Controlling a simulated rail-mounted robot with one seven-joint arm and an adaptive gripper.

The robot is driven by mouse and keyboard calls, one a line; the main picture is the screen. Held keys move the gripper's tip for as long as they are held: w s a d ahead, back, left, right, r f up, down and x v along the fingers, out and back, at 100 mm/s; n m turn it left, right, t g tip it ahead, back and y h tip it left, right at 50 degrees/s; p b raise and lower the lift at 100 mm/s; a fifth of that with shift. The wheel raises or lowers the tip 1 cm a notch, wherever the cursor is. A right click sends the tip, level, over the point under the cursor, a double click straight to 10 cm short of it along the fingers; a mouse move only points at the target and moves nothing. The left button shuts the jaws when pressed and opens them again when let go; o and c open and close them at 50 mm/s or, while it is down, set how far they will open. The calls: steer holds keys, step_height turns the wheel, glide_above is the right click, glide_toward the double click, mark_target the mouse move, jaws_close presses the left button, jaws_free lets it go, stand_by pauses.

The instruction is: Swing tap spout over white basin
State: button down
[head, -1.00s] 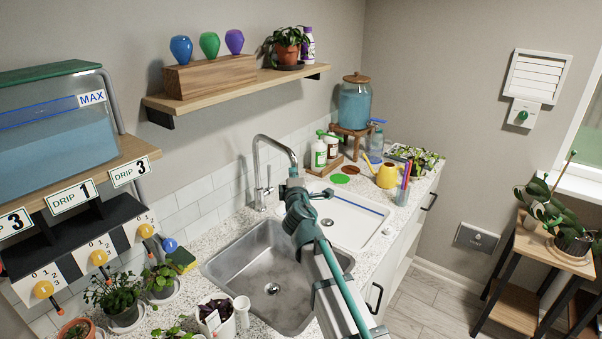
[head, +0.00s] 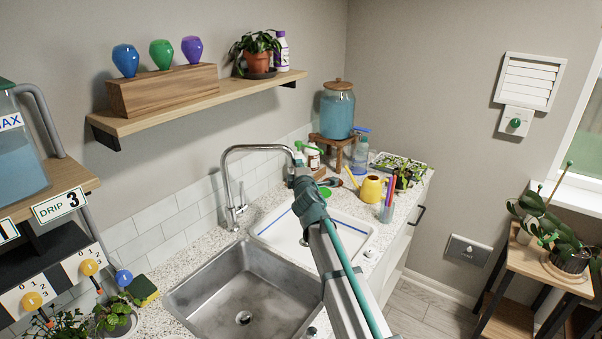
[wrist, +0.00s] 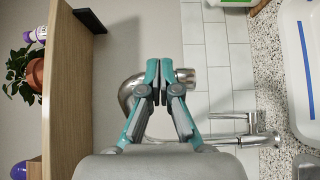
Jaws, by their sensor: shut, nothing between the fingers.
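The chrome tap (head: 227,172) stands at the back of the sink, and its arched spout reaches right in the head view. The spout's end is beside my gripper (head: 303,178). The white basin (head: 345,232) lies below my gripper, partly hidden by my arm. Whether the spout's end is right above it I cannot tell. In the wrist view my gripper (wrist: 160,75) is shut and empty, its fingertips in front of the spout. The spout's tip (wrist: 186,77) shows just right of them, its curve left and behind. Contact is unclear. The tap's lever (wrist: 228,116) is at right.
The steel basin (head: 240,290) is left of the white one. A wooden shelf (head: 200,103) with bulbs and a plant hangs above the tap.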

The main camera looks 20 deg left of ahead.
steer(key=shift+d+x, duration=0.15)
steer(key=shift+x, duration=1.05)
steer(key=shift+d+x, duration=0.15)
steer(key=shift+x, duration=1.05)
steer(key=shift+w, duration=0.1)
steer(key=s+d+p, duration=0.4)
steer(key=d+p, duration=0.5)
steer(key=d, duration=0.3)
steer(key=shift+s+d, duration=0.2)
steer(key=shift+s, duration=0.05)
